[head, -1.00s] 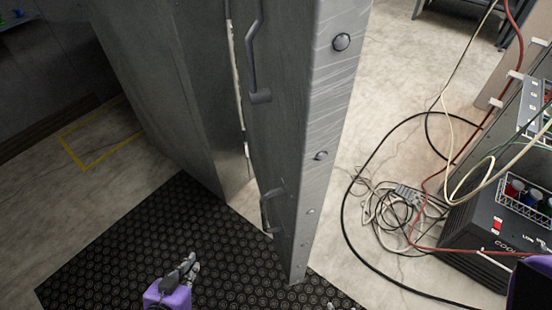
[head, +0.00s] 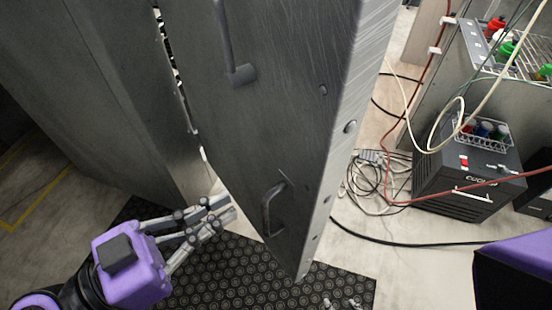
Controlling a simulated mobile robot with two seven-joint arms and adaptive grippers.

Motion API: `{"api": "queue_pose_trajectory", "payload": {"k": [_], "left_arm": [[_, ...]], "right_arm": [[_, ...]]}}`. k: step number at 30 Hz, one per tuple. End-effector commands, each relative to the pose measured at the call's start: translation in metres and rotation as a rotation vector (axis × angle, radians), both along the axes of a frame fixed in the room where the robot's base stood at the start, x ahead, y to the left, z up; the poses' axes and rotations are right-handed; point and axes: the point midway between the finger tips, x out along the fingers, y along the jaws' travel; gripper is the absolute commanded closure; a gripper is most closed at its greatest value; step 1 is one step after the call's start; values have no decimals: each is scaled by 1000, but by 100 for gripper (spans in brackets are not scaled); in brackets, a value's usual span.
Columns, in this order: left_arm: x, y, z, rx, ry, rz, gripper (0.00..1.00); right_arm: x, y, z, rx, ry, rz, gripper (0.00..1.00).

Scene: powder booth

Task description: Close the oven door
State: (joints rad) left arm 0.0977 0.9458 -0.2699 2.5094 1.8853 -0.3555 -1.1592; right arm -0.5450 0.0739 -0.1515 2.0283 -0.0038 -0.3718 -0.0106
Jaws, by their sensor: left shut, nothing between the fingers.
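The oven door (head: 290,130) is a tall grey metal slab in the middle of the head view, standing ajar from the grey oven body (head: 90,90) at left. The door carries an upper bar handle (head: 228,45) and a lower handle (head: 268,210). My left gripper (head: 228,208) is shut and empty, low and left of the lower handle, near the door's lower face. I cannot tell whether it touches the door. Only small tips of my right gripper (head: 342,303) show at the bottom edge; the rest is out of frame.
A black studded mat (head: 235,275) lies under the door. Loose cables (head: 365,180) lie on the floor right of the door. A black cooler unit (head: 465,180) with a basket of bottles stands at right, below a wire rack (head: 500,50) with more bottles.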

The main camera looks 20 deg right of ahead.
Motion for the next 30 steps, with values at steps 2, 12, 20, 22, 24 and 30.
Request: {"api": "queue_pose_trajectory", "payload": {"k": [2, 12, 20, 22, 24, 30], "left_arm": [[2, -5, 1, 2, -2, -2, 100], [12, -32, -2, 0, -1, -4, 100], [20, -52, 0, -8, 0, -1, 100], [22, -59, 0, -8, -1, -1, 100], [26, -66, 0, -6, 0, 2, 100], [37, -95, 5, -5, -2, 1, 100]], "right_arm": [[-1, -3, 0, -4, 2, 2, 60], [-10, -1, -10, -2, 27, 0, 60], [-13, 0, -16, -1, 34, 0, 60], [-12, 0, -15, 0, 31, 0, 60], [-10, 0, -15, 0, 28, 0, 60], [4, 0, 8, 2, -7, -4, 60]]}}
